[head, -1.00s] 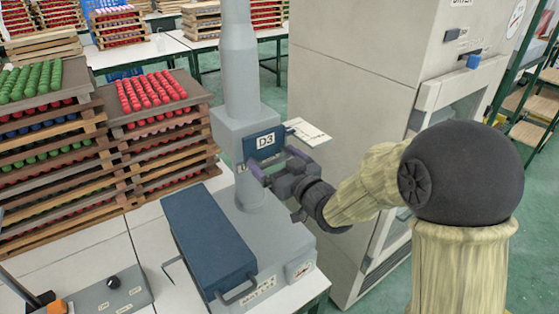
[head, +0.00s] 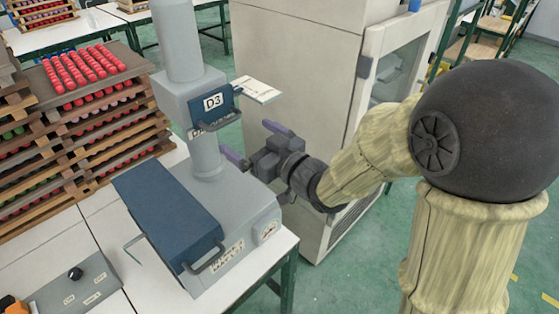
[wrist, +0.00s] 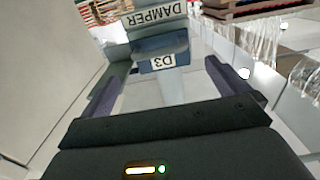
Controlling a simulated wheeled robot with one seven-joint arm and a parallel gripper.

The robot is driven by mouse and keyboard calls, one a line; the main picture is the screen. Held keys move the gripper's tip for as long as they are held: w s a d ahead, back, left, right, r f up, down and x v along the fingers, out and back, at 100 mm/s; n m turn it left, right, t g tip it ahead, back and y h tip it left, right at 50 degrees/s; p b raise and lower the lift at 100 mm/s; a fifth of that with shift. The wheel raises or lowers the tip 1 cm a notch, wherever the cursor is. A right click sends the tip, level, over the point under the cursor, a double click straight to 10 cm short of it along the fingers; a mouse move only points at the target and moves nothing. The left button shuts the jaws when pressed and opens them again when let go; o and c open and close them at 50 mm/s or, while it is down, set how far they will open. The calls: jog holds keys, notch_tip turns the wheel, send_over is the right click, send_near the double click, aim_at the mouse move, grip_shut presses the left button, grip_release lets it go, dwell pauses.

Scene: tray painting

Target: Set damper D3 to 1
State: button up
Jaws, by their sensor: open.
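Damper D3 is a grey housing (head: 178,98) on a vertical grey duct, with a dark blue plate (head: 212,104) marked "D3" on its front. A dark bar shows at the plate's right edge, and a pale flat plate (head: 258,88) sticks out behind it. I cannot read a setting. My gripper (head: 255,143) is open and empty, below and right of the blue plate, apart from it in the picture. In the wrist view the D3 plate (wrist: 160,54) appears upside down, ahead between the spread fingers of my gripper (wrist: 165,66), with a "DAMPER" label above it.
Below the duct stands a grey machine with a blue lid (head: 170,215) and handle, on a white table (head: 150,285). A large beige cabinet (head: 300,110) stands close behind my gripper. Stacked trays of red balls (head: 90,125) are on the left. A control box (head: 75,290) is front left.

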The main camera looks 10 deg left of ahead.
jog(key=b+v, duration=0.5)
jog(key=v, duration=0.3)
jog(key=shift+d, duration=0.15)
jog(key=shift+s, duration=0.1)
jog(key=w+d+f+m+h+p, duration=0.2)
jog(key=d+f+m+h, duration=0.2)
jog(key=d+h, duration=0.25)
jog(key=w+d+f+m+h+p, duration=0.3)
jog(key=d+f+h, duration=0.15)
jog(key=d, duration=0.35)
jog(key=s+d+f+m+g+h+p, duration=0.3)
jog(key=s+d+g, duration=0.4)
jog(key=s, duration=0.4)
jog(key=shift+s+d+f+m+g+h, duration=0.25)
jog(key=shift+f+m+g, duration=0.2)
jog(key=shift+f, duration=0.35)
